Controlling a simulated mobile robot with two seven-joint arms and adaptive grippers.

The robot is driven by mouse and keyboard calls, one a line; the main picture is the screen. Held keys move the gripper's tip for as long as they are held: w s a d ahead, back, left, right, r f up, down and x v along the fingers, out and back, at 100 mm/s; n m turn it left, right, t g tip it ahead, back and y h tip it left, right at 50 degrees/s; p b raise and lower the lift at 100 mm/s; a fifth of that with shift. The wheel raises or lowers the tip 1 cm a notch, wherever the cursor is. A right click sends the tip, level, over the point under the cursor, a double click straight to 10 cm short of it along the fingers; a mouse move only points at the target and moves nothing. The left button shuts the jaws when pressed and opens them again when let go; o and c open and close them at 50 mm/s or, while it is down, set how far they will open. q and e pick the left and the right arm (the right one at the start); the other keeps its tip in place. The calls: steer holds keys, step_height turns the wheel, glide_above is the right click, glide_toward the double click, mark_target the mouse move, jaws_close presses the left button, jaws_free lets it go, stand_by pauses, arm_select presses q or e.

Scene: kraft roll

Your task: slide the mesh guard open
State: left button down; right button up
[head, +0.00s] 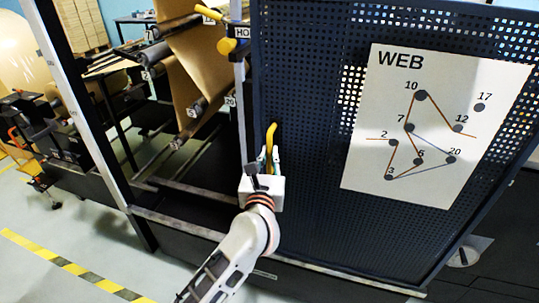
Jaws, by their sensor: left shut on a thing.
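The mesh guard (310,160) is a dark perforated panel filling the right half of the head view. It carries a white sheet (435,125) headed WEB with a roller diagram. A yellow handle (271,134) stands upright near the guard's left edge. My left gripper (268,158) is shut on this handle, and its fingers cover the lower part of it. To the left of the guard, the machine's bay is open to view, with brown paper web (190,85) running over rollers. My right gripper is not in view.
A metal rail (175,220) runs along the bottom of the bay. A grey post (75,95) stands at the left. A yellow-topped upright (232,45) is close to the guard's left edge. Yellow-black tape (70,267) marks the clear floor at lower left.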

arm_select(q)
steer(key=c, duration=2.1)
jaws_free()
steer(key=shift+s, duration=0.15)
steer(key=s+a, duration=0.1)
steer(key=s, duration=1)
steer(key=shift+s+a, duration=0.15)
steer(key=shift+s, duration=0.2)
